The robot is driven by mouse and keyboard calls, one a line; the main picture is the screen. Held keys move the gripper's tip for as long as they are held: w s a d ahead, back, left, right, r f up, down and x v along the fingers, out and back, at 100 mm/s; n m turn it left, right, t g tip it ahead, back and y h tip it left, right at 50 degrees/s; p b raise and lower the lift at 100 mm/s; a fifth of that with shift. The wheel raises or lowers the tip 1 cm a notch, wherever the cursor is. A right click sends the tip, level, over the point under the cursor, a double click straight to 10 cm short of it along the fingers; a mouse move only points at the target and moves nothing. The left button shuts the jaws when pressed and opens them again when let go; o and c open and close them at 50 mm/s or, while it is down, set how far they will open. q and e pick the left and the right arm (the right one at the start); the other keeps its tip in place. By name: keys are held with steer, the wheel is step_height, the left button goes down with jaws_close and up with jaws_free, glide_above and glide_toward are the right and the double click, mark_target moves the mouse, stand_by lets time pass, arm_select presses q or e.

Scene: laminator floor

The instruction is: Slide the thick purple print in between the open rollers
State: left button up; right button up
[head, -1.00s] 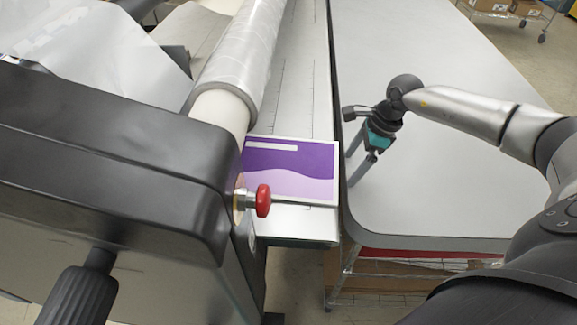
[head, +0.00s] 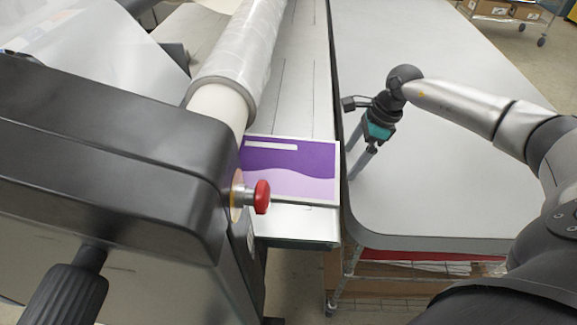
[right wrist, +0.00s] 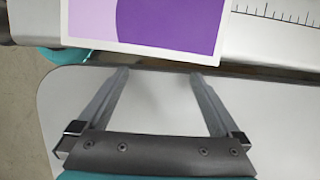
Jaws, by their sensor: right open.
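The purple print (head: 290,170), with a white border and a lighter lower wave, lies flat on the laminator's metal feed table (head: 300,222). Its left edge reaches the roller side, where the machine housing and roller hide whether it enters any gap. The white roller (head: 217,103), wrapped in clear film, stands left of it. My right gripper (head: 353,175) is open and empty, just right of the print over the grey table's edge. In the right wrist view the print (right wrist: 150,22) lies beyond the two spread fingertips (right wrist: 158,72), apart from them. My left gripper is not in view.
A red knob (head: 262,197) sticks out from the black machine housing (head: 110,150) near the print's lower left corner. The grey table (head: 440,90) beside the feed table is clear. A cart with boxes (head: 500,10) stands at the far right.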

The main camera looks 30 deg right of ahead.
mark_target(330, 167)
steer(key=shift+w+a, duration=0.35)
steer(key=shift+a, duration=0.25)
steer(key=shift+w+a, duration=0.35)
steer(key=shift+a, duration=0.2)
steer(key=shift+s+d, duration=0.15)
steer(key=shift+d, duration=0.1)
stand_by(0.4)
steer(key=shift+s, duration=0.15)
steer(key=shift+s+a+p, duration=0.35)
steer(key=shift+s+p, duration=0.1)
steer(key=shift+s, duration=0.05)
steer(key=shift+w+a, duration=0.4)
steer(key=shift+a, duration=0.25)
steer(key=shift+w+a, duration=0.4)
steer(key=shift+a, duration=0.25)
steer(key=shift+s+d, duration=0.2)
stand_by(0.6)
steer(key=shift+s+a, duration=0.1)
steer(key=shift+s, duration=0.05)
